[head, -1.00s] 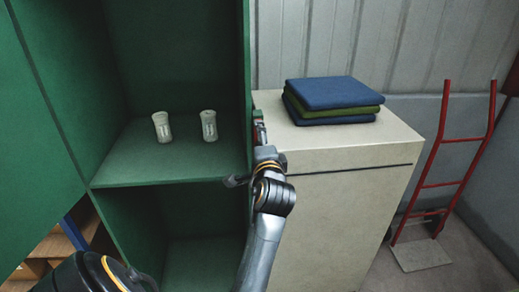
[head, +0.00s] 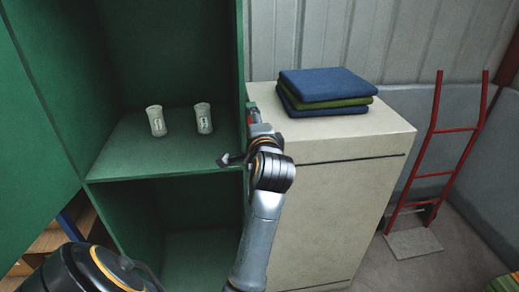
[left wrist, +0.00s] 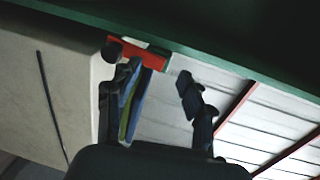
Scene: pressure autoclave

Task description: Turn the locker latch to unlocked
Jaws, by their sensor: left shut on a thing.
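The green locker (head: 140,150) stands open at the left in the head view, with a shelf inside. The locker latch shows in the left wrist view as a small red piece (left wrist: 140,55) with a white patch and a dark round knob, on the locker's green edge. My left gripper (head: 254,117) is at the locker's right front edge, shut on the latch. The left wrist view shows its dark fingers (left wrist: 158,88) apart, with the latch beside the left fingertip. The exact contact is hard to see. My right gripper is not in view.
Two pale beakers (head: 156,121) (head: 203,118) stand on the locker shelf. A beige cabinet (head: 345,200) stands right of the locker, bearing folded blue and green cloths (head: 325,85). A red hand truck (head: 437,130) leans at the right wall. Floor before it is clear.

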